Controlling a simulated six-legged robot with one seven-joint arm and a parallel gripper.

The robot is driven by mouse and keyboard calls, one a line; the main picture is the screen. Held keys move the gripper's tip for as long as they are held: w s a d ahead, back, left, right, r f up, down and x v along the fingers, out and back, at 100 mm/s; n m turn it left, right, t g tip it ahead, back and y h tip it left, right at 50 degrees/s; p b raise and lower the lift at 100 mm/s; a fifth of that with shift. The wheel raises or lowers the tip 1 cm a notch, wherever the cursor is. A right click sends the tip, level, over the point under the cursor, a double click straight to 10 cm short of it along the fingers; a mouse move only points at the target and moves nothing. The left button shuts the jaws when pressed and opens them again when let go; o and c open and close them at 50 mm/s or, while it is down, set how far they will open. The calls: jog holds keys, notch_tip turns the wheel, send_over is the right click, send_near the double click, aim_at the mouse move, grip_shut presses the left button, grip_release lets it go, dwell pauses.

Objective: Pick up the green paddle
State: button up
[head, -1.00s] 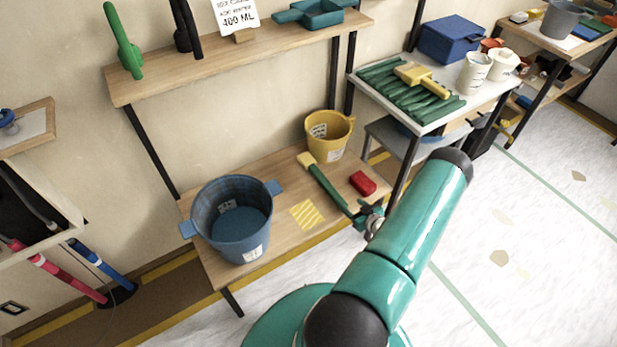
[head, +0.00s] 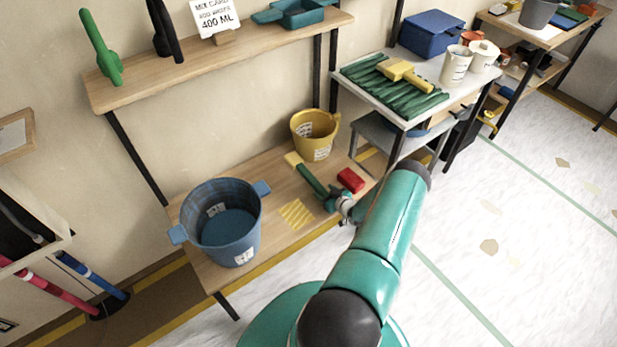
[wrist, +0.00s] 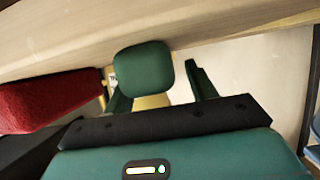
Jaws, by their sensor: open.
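The green paddle (head: 311,180), a long green bar with a pale yellow end, lies on the lower wooden bench, its near end by my gripper. My gripper (head: 338,202) is at the bench's front edge, partly hidden by its own arm. In the wrist view, the paddle's rounded green end (wrist: 143,70) stands between the open fingers of my gripper (wrist: 153,75), closer to the left finger. A yellow part shows below it. I see a gap on the right side, and cannot tell whether the left finger touches it.
A red block (head: 351,180) lies close beside my gripper; it also fills the left of the wrist view (wrist: 50,100). A yellow bucket (head: 314,134) stands behind the paddle and a blue bucket (head: 225,222) to the left. Another upright green object (head: 101,50) stands on the upper shelf.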

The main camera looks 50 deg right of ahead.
jog(key=shift+w+d+f, duration=0.15)
jog(key=shift+w+f, duration=0.1)
jog(key=shift+w, duration=0.25)
jog(key=shift+c, duration=0.3)
jog(key=c, duration=1)
jog(key=shift+w, duration=0.15)
